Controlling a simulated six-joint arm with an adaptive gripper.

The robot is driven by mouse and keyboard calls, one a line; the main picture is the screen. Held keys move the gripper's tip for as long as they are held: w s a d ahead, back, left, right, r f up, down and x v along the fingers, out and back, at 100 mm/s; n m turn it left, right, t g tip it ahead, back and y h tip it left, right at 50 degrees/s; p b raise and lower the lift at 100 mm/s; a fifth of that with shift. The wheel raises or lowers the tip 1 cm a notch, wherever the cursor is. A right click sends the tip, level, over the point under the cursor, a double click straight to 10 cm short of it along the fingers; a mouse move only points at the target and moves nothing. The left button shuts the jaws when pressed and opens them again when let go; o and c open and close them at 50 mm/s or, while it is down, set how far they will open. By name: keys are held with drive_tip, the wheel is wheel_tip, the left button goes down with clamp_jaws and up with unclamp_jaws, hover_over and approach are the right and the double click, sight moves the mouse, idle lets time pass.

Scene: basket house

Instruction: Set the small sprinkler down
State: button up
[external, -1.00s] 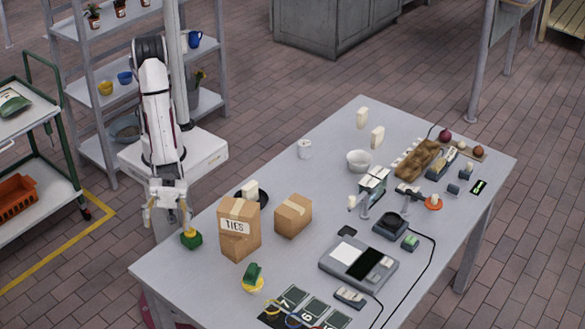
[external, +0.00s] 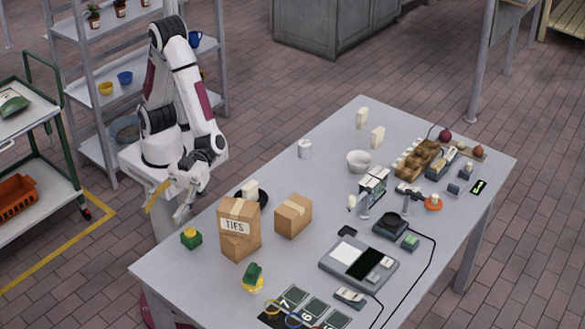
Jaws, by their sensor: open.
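My gripper (external: 168,207) is open and empty. It is above and slightly left of this piece, apart from it, at the table's left edge. A second green and yellow piece (external: 253,279), with a taller green top on a yellow base, stands nearer the front edge. The picture is too small to show fine detail on either.
A tall carton marked TIES (external: 239,230) stands right of the small piece, with a lower carton (external: 293,215) beyond. A dark round dish (external: 263,197) is partly hidden behind the tall carton. Devices and a cable fill the right side. Bare tabletop lies around the small piece.

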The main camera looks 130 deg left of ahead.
drive_tip(key=s+a+f+m+g+y, duration=0.35)
drive_tip(key=s+a+f, duration=0.25)
drive_tip(key=a, duration=0.3)
drive_tip(key=m+g+y, duration=0.1)
drive_tip(key=g+y, duration=0.2)
drive_tip(key=y, duration=0.1)
hover_over(194, 229)
drive_tip(key=a, duration=0.5)
wheel_tip(194, 229, down, 7)
drive_tip(key=f, duration=1)
drive_tip(key=shift+s+d, duration=0.3)
drive_tip(key=shift+f, duration=0.5)
drive_tip(key=shift+x, duration=1.25)
drive_tip(key=shift+d, duration=0.1)
drive_tip(key=shift+w+x, duration=0.15)
drive_tip(key=shift+x, duration=1.15)
drive_tip(key=shift+w+x, duration=0.15)
drive_tip(key=shift+x, duration=1.1)
drive_tip(key=shift+d, duration=0.1)
